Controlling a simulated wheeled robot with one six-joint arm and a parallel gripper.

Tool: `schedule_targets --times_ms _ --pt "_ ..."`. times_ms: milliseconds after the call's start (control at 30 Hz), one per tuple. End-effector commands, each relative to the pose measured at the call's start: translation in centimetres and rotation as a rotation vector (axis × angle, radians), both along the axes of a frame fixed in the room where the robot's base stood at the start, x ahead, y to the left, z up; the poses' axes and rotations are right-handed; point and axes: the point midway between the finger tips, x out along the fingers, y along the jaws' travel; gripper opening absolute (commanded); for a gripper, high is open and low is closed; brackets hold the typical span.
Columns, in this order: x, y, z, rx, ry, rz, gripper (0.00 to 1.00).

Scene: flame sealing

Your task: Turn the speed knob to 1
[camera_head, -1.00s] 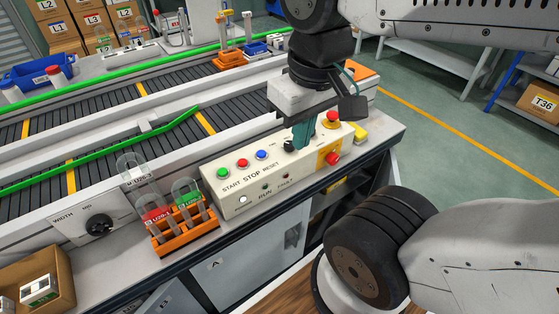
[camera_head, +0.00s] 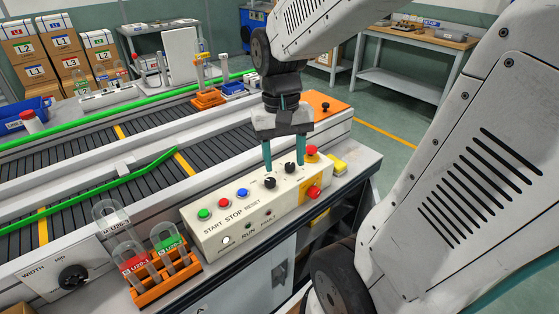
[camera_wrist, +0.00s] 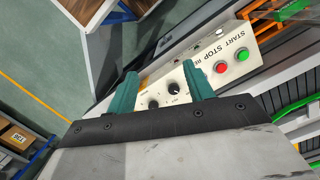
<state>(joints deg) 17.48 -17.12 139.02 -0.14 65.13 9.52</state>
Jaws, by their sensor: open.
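A cream control box (camera_head: 215,232) stands on the bench beside the conveyor. Two black knobs are on its top, a left one (camera_head: 270,183) and a right one (camera_head: 290,168). In the wrist view they show as one knob (camera_wrist: 174,90) and a second knob (camera_wrist: 154,104). Their labels and settings are too small to read, so I cannot tell which is the speed knob. My gripper (camera_head: 284,167) is above the knobs with its teal fingers wide apart and nothing between them. In the wrist view my gripper (camera_wrist: 162,74) also has a clear gap.
A red emergency button (camera_head: 312,153) and a red knob on a yellow plate (camera_head: 313,192) are close to the right finger. Green, red and blue buttons (camera_head: 223,202) are to the left. An orange tube rack (camera_head: 165,280) stands in front left. The conveyor runs behind.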

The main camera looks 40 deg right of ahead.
Motion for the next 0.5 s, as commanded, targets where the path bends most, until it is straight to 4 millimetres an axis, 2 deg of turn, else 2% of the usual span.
schedule_targets --times_ms 100,300,400,500 --pt "3.0 -3.8 -2.7 -0.007 0.037 -0.230 0.52" --pt "7.2 -9.9 -7.1 -0.044 0.045 -0.621 0.52" --pt "9.3 -12.5 -8.9 -0.066 0.022 -0.813 0.52" --pt "11.3 -13.7 -9.1 -0.086 -0.030 -0.963 0.52"
